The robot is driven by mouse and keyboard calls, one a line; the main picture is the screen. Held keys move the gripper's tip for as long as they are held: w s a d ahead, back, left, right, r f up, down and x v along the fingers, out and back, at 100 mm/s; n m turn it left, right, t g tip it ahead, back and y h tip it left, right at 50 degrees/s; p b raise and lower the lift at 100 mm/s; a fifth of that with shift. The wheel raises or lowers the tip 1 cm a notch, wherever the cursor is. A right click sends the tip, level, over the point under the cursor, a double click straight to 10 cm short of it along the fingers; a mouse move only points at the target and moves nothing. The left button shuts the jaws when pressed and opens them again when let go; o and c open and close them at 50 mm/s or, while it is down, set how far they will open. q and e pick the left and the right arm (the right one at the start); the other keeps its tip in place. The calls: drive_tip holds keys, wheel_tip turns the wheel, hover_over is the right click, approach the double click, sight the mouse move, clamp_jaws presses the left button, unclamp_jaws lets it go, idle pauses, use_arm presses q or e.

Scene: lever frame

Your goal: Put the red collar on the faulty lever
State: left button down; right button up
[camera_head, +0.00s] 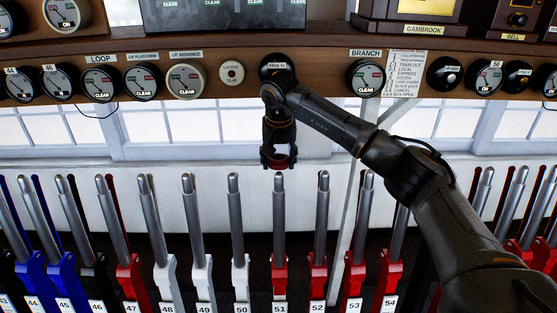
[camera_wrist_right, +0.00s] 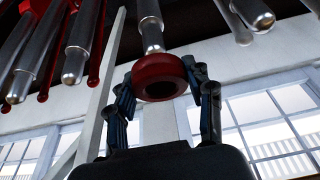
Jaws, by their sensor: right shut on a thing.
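The red collar (camera_head: 279,164) is a thick ring held between the fingers of my right gripper (camera_head: 279,158). It sits right at the top end of lever 51 (camera_head: 279,205), a steel handle with a red lower part. In the right wrist view the collar (camera_wrist_right: 158,66) is between the two dark fingers of my right gripper (camera_wrist_right: 166,88), its dark hole facing the camera. A steel lever (camera_wrist_right: 149,25) lines up behind it; I cannot tell whether its tip is inside the ring. No mark shows which lever is faulty. My left gripper is not in view.
Lever 50 (camera_head: 237,215) and lever 52 (camera_head: 321,215) stand close on either side, in a long row of levers. A shelf of round dials (camera_head: 185,80) runs above. A pale wall (camera_head: 210,181) and windows (camera_head: 190,126) are behind.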

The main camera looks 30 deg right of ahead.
sight(279, 175)
drive_tip(key=shift+f, duration=0.3)
drive_tip(key=shift+s+a+f+b, duration=0.1)
drive_tip(key=shift+s+f+b, duration=0.15)
drive_tip(key=shift+f+b, duration=0.8)
drive_tip(key=shift+s+a+f+b, duration=0.15)
drive_tip(key=shift+f+b, duration=0.4)
drive_tip(key=shift+f, duration=0.95)
drive_tip(key=o, duration=1.2)
drive_tip(key=shift+c, duration=0.2)
drive_tip(key=shift+o, duration=0.8)
